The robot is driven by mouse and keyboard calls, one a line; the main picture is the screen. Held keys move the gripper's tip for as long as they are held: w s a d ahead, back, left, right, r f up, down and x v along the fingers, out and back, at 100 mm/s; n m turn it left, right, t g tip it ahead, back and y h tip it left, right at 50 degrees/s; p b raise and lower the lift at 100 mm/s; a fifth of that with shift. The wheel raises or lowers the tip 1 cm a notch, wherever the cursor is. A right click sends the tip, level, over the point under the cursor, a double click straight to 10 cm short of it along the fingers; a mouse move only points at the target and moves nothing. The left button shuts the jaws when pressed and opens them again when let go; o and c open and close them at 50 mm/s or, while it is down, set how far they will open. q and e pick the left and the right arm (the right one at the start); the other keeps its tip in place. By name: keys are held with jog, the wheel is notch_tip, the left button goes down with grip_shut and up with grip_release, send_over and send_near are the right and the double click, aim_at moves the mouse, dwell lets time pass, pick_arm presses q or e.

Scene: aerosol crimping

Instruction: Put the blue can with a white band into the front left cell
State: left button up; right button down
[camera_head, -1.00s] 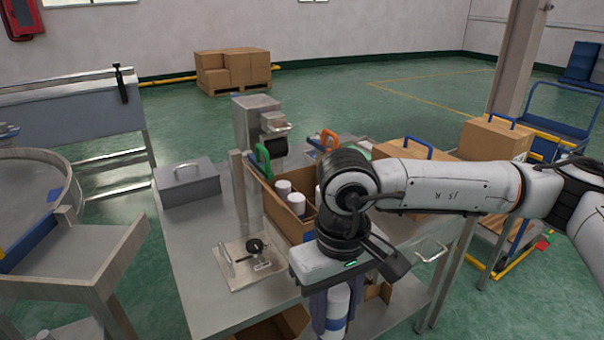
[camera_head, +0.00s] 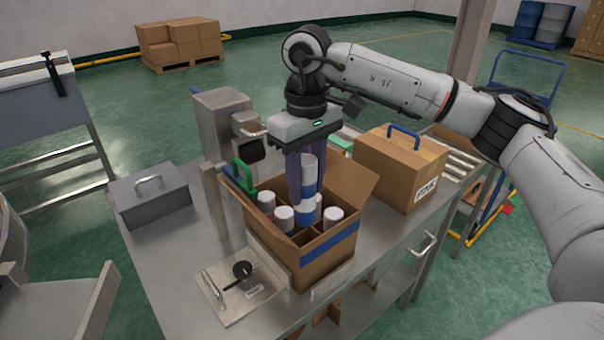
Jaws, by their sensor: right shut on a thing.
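My right gripper (camera_head: 306,190) is shut on a blue can with a white band and a white top (camera_head: 308,188). It holds the can upright over the open cardboard box (camera_head: 322,268), with the can's lower end at about the height of the other can tops. Several cans with white caps stand in the box, among them one at the front left (camera_head: 284,217) and one at the right (camera_head: 333,216). The can's bottom and the cell under it are hidden, so I cannot tell whether it has entered a cell. My left gripper is not in view.
A steel fixture with a black knob (camera_head: 243,270) lies left of the box. A grey metal case (camera_head: 150,200) and a crimping machine (camera_head: 228,125) stand behind it. A closed carton (camera_head: 400,168) with a blue handle is at the right.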

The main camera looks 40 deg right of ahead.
aim_at(305, 224)
notch_tip(305, 224, down, 3)
jog(key=shift+f+b, duration=0.1)
jog(key=shift+b, duration=0.55)
notch_tip(305, 224, down, 8)
jog(key=b, duration=0.5)
jog(key=shift+r, duration=0.25)
notch_tip(305, 224, down, 5)
jog(key=b, duration=0.3)
jog(key=shift+b, duration=0.35)
